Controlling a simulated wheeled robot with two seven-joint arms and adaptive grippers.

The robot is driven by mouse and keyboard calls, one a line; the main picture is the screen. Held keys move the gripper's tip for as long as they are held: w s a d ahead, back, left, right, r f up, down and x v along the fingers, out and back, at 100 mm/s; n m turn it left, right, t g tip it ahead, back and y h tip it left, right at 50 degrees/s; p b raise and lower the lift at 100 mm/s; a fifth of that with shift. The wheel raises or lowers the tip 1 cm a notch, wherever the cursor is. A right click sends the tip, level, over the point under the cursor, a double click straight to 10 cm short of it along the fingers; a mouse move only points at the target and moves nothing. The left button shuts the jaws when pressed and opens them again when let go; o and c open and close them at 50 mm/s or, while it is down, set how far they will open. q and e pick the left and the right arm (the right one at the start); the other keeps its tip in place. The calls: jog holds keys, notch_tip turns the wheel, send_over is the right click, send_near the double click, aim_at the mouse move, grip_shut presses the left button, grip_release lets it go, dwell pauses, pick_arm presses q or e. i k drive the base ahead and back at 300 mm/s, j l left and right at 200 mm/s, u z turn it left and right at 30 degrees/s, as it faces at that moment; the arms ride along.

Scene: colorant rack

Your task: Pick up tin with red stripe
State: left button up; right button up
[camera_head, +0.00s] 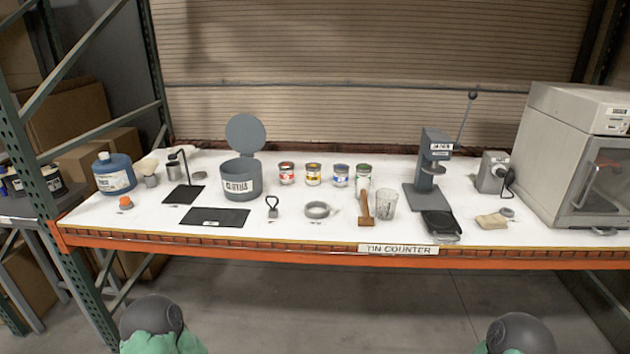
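The tin with the red stripe (286,174) stands upright on the white counter (260,225), at the left end of a row of small tins. To its right stand a tin with a yellow-orange stripe (313,175), a tin with a blue stripe (340,176) and a tin with a green stripe (363,175). Gaps separate the first three. Neither of my grippers shows; only dark rounded parts of my arms are at the bottom edge, well short of the counter. Nothing touches the red-striped tin.
A grey bin with raised lid (240,187) stands left of the red-striped tin. In front are a black mat (214,217), a tape roll (318,210), a mallet (365,212) and a glass (386,204). A press (428,180) and oven (575,155) stand right. An orange beam (300,247) edges the counter.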

aim_at(286, 178)
jog(key=i+l, duration=0.15)
jog(key=i, duration=0.25)
jog(key=i+l, duration=0.2)
jog(key=i, duration=0.2)
jog(key=i+l, duration=0.15)
jog(key=i, duration=0.25)
jog(key=i+l, duration=0.15)
jog(key=i, duration=0.25)
